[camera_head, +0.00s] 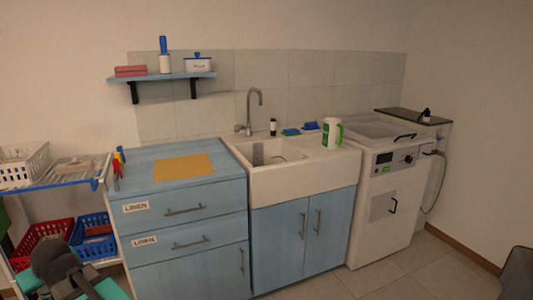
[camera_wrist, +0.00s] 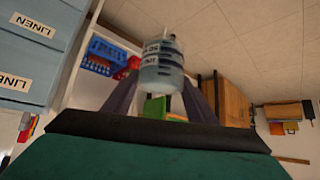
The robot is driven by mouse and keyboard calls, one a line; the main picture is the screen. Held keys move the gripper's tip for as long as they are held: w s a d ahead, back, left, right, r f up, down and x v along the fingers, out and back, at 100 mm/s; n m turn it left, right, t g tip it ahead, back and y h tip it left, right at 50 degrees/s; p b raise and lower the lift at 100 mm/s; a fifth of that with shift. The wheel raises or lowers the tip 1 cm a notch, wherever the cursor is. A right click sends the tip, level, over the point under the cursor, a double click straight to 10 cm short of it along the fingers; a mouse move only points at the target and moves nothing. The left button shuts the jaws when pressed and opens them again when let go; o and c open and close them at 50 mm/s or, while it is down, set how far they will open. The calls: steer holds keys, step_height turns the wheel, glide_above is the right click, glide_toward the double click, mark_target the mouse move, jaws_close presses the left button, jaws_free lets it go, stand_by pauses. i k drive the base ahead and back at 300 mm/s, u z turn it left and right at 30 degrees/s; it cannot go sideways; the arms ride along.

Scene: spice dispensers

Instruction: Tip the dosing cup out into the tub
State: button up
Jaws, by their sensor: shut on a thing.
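My gripper (camera_wrist: 158,88) is shut on the dosing cup (camera_wrist: 161,68), a clear bluish cup with dark markings, in the wrist view. Its two dark fingers reach up on either side of the cup. I cannot tell what is inside it. In the head view a dark and teal part of my arm shows at the lower left, and the cup cannot be made out there. A white tub-like basin (camera_head: 352,130) is set in the top of the white appliance at the right; I cannot tell if it is the tub meant.
A white sink (camera_head: 262,174) with a tap stands between the blue LINEN drawers (camera_head: 180,222) and the appliance (camera_head: 372,212). A white-and-green jug (camera_head: 329,134) stands on the sink's right side. Red (camera_head: 36,240) and blue (camera_head: 92,238) baskets sit low at the left. The middle floor is clear.

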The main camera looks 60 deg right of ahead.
mark_target(279, 168)
steer(key=u, duration=0.1)
steer(key=k, duration=1.05)
steer(key=z, duration=0.6)
steer(key=i, duration=0.35)
steer(key=z, duration=0.05)
